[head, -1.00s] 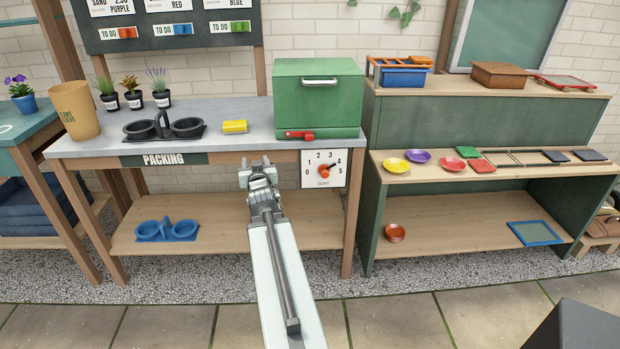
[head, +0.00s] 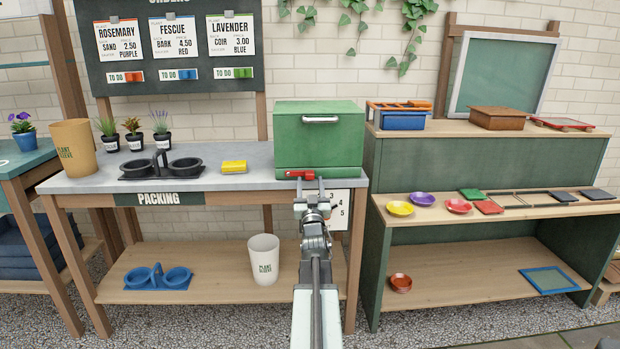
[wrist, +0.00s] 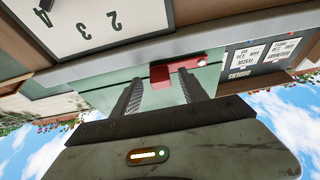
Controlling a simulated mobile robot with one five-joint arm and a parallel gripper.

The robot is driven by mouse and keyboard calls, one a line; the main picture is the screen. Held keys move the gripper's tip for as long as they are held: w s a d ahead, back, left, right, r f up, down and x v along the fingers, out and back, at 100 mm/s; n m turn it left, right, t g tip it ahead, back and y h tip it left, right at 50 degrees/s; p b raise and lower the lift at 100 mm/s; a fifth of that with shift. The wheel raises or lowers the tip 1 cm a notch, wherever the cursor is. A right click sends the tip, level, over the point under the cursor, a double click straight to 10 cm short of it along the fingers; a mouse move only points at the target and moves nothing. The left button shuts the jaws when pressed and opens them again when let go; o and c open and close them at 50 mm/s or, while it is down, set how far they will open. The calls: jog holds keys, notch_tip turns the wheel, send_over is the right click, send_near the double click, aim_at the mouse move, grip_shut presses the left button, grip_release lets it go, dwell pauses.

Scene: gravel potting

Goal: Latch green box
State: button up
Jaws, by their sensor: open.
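The green box (head: 320,133) stands at the right end of the grey packing bench, its front closed, with a light handle (head: 320,119) near its top. A red latch (head: 301,174) lies roughly level along the box's lower front edge. My gripper (head: 310,183) is open just in front of the latch, at the bench's front edge. In the wrist view the red latch (wrist: 179,67) shows beyond and between the two fingers of my gripper (wrist: 160,80). Nothing is held. I cannot tell whether a finger touches the latch.
A dial panel (head: 342,207) hangs below the bench edge, partly behind my gripper. A white cup (head: 263,258) stands on the lower shelf.

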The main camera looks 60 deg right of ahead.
jog(key=shift+x, duration=0.75)
grip_shut()
jog(key=shift+w, duration=0.1)
dwell(0.8)
